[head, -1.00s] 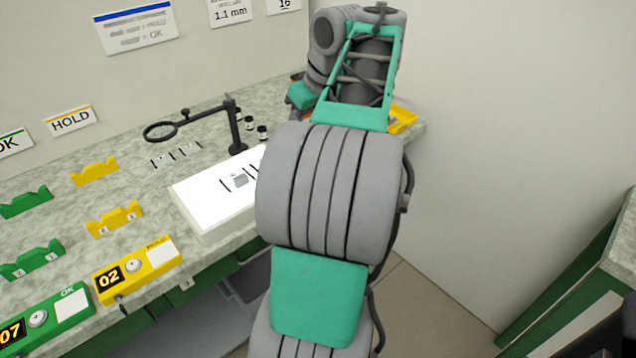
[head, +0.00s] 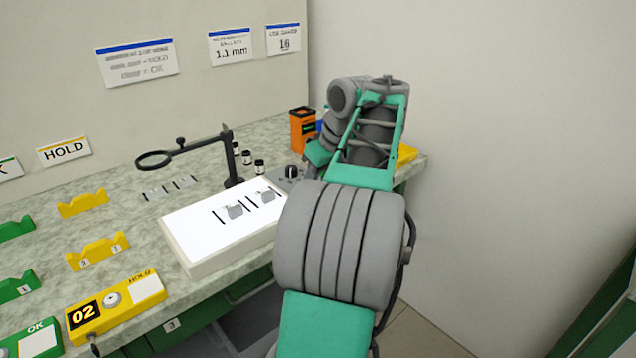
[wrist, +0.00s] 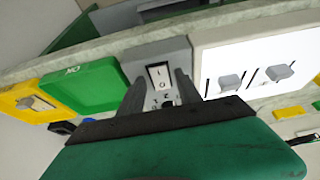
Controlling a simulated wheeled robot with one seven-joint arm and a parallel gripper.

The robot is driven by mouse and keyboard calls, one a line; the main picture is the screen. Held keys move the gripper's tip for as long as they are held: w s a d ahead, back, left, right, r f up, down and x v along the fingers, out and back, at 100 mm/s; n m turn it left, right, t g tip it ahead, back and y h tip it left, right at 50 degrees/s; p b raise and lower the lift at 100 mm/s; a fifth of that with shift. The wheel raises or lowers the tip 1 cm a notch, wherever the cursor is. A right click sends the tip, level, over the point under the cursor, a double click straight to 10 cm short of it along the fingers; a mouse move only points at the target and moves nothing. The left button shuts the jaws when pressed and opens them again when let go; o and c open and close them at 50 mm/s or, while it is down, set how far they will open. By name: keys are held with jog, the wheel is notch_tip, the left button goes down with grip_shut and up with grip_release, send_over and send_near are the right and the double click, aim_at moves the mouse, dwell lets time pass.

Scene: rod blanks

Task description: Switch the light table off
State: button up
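The light table (head: 205,240) is a pale box with a bright white top, on the bench in the head view. It also shows at the right of the wrist view (wrist: 225,50). Beside it is a grey control box (head: 284,181) with a black knob (head: 291,172). In the wrist view a rocker switch (wrist: 158,76), marked I and O, sits on this grey box. My gripper (wrist: 160,80) is open, its two fingers apart on either side of the switch in that view. I cannot tell whether they touch it.
A magnifier on a stand (head: 232,160) and small dark bottles stand behind the light table. Short rods and grey pieces lie on its top. An orange container (head: 302,130) stands at the back. A green tray (wrist: 82,88) marked OK lies left of the switch in the wrist view.

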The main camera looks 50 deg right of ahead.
grip_shut()
jog(key=shift+r, duration=0.1)
